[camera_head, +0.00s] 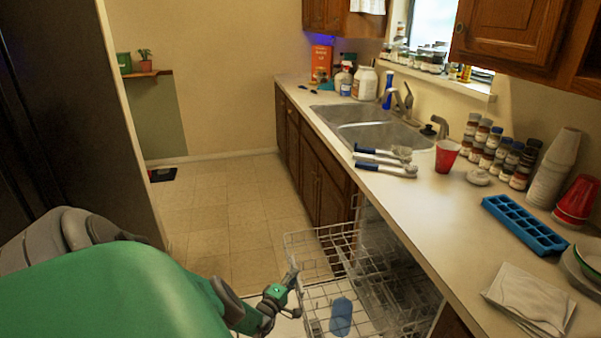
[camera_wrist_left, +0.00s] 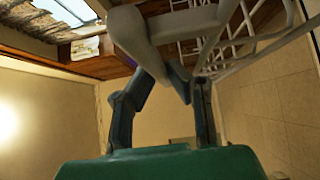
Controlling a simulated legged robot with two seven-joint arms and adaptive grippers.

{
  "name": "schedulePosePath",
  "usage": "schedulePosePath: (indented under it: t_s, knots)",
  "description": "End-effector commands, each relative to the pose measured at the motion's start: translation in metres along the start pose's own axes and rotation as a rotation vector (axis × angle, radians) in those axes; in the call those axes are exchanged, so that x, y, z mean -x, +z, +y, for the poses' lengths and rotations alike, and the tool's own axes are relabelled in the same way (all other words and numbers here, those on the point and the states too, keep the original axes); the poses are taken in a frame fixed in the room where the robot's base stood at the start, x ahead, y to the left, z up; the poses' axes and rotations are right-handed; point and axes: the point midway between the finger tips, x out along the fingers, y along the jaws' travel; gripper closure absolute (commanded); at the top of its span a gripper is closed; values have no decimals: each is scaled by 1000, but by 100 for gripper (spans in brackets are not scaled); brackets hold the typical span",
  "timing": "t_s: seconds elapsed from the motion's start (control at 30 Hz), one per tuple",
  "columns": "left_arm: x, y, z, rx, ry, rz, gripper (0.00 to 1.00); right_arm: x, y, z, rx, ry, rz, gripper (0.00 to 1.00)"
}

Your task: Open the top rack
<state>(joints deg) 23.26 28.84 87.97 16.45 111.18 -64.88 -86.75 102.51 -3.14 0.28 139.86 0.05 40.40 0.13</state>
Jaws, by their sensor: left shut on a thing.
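The dishwasher's top rack (camera_head: 322,232) is a white wire basket that stands out from under the counter, over the floor. My left gripper (camera_head: 291,274) is at its near left edge, with its fingers shut on the rack's rim. In the left wrist view, the dark fingers (camera_wrist_left: 162,85) close at a pale grey bar of the rack (camera_wrist_left: 195,22), with white wires beside it. The fingers hide part of the exact contact. My right gripper is not in view.
A lower wire area holds a blue item (camera_head: 342,316). The counter (camera_head: 415,215) above carries a red cup (camera_head: 446,156), a blue ice tray (camera_head: 524,225) and brushes (camera_head: 385,160). Open tiled floor (camera_head: 235,215) lies left of the rack. Wooden cabinets (camera_head: 315,185) stand behind it.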

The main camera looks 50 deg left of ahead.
Motion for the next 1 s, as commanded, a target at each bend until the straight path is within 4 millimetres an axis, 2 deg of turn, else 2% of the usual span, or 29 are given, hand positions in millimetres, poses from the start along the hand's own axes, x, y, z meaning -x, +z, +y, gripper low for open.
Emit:
schedulePosePath:
  t_s: [0.03,0.5,0.53,0.57,1.0]
  knots:
    - [8,5,-9,5,-21,-9,100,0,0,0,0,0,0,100]
    - [10,3,-10,7,-21,-10,100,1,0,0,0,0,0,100]
    - [10,3,-10,7,-21,-10,84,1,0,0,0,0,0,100]
    - [10,3,-10,7,-21,-10,79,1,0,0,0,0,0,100]
    - [14,-1,-7,6,-15,-7,79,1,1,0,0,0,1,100]
